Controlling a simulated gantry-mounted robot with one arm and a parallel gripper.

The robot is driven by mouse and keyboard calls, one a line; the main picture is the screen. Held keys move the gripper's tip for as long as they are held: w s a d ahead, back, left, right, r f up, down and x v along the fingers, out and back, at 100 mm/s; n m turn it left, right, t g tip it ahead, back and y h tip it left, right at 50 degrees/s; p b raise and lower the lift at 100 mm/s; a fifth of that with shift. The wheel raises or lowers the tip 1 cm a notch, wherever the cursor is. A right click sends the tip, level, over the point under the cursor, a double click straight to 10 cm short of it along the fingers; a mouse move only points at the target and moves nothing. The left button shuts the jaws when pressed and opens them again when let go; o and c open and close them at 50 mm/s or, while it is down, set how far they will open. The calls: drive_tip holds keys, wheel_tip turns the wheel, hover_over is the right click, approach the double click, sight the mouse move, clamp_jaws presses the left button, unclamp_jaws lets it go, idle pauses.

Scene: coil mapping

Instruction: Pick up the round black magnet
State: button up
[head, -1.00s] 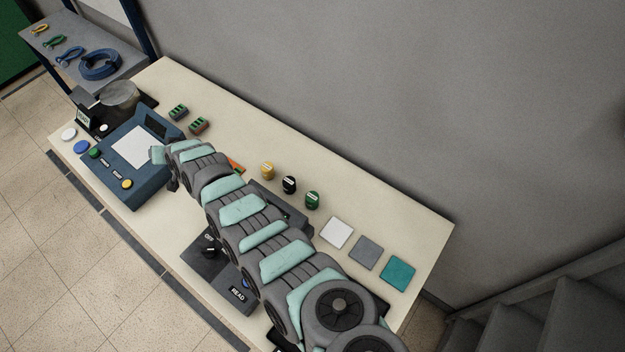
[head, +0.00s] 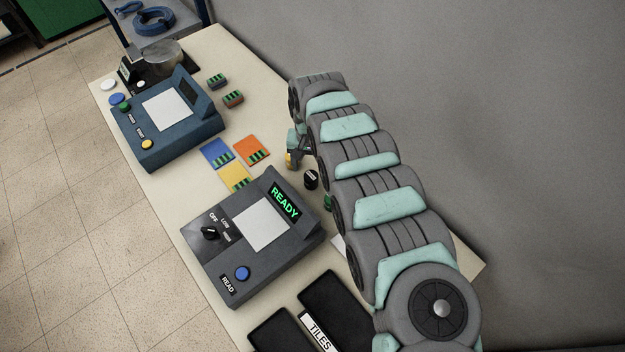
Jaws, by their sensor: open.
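The round black magnet (head: 311,180) has a pale label and stands upright on the table against my arm's left edge in the head view. My gripper (head: 294,158) is up and left of it, small and partly hidden by my arm. It is open. A yellow magnet (head: 290,161) shows right at its fingertips, partly covered; I cannot tell whether they touch. A green magnet (head: 328,202) shows partly below the black one, beside my arm.
A grey reader box (head: 218,225) with a lit READY display stands in front. Blue (head: 216,151), orange (head: 250,148) and yellow (head: 237,175) tiles lie left of the magnets. A blue device (head: 205,120) stands farther left. Two black trays (head: 335,300) are at the front.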

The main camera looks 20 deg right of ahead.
sight(311, 175)
drive_tip(key=shift+s+d+f+b, duration=0.1)
drive_tip(key=shift+f+b, duration=0.15)
drive_tip(key=shift+f, duration=1.35)
drive_tip(key=shift+s+f+b, duration=0.1)
drive_tip(key=shift+f+b, duration=0.15)
drive_tip(key=shift+f, duration=1.35)
drive_tip(key=shift+w+d, duration=0.1)
clamp_jaws()
